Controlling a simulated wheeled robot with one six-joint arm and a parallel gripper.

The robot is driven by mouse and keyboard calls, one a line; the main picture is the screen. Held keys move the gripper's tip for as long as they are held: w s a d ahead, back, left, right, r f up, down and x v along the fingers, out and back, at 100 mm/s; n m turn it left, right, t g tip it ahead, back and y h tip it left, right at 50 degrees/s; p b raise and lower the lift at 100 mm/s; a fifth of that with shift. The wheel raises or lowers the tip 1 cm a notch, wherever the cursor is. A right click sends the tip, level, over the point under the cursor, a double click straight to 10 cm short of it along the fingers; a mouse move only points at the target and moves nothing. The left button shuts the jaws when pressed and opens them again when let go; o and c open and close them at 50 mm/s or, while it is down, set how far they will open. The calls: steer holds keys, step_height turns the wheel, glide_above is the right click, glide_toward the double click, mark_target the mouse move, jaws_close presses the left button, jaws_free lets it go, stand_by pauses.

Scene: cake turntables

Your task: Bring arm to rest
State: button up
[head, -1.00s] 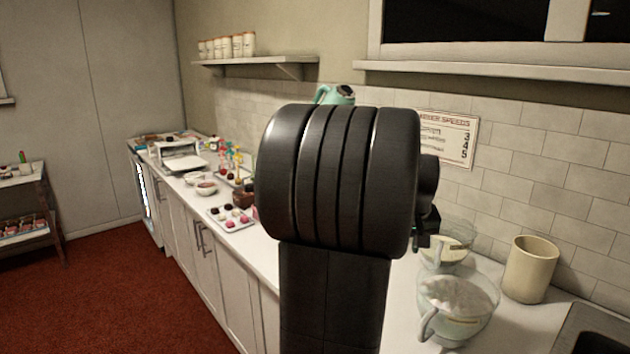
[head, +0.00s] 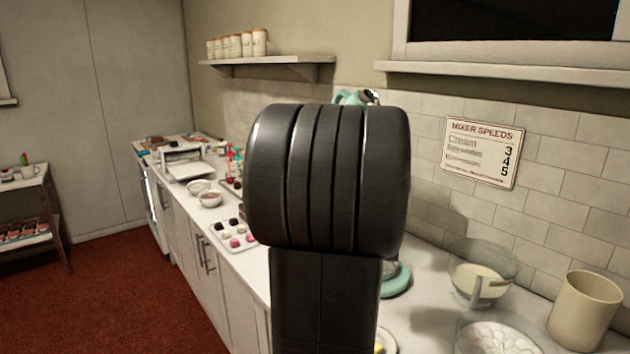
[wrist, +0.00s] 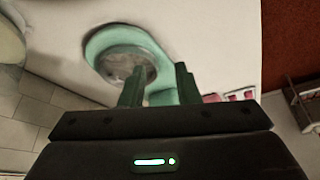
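My gripper (wrist: 158,86) shows in the wrist view with its two fingers apart and nothing seen between them but the surface beyond. In the head view my dark arm fills the middle and hides the gripper. Beyond the fingers in the wrist view is a teal mixer base (wrist: 103,45) with a round grey plate in it. In the head view the teal mixer shows only in parts, its top (head: 350,97) above my arm and its base (head: 397,281) to the right of it.
The white counter (head: 425,310) runs along the tiled wall. Glass bowls (head: 480,272) and a cream crock (head: 584,312) stand at the right. A tray of sweets (head: 236,240) lies left of my arm. A shelf (head: 270,60) juts from the wall. Red floor (head: 130,300) is open at the left.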

steer(key=w+a+p, duration=0.2)
steer(key=w+p, duration=0.1)
steer(key=w, duration=1.2)
steer(key=shift+w+a+p, duration=0.25)
steer(key=shift+a+p, duration=0.1)
steer(key=shift+a, duration=0.05)
steer(key=shift+s, duration=0.1)
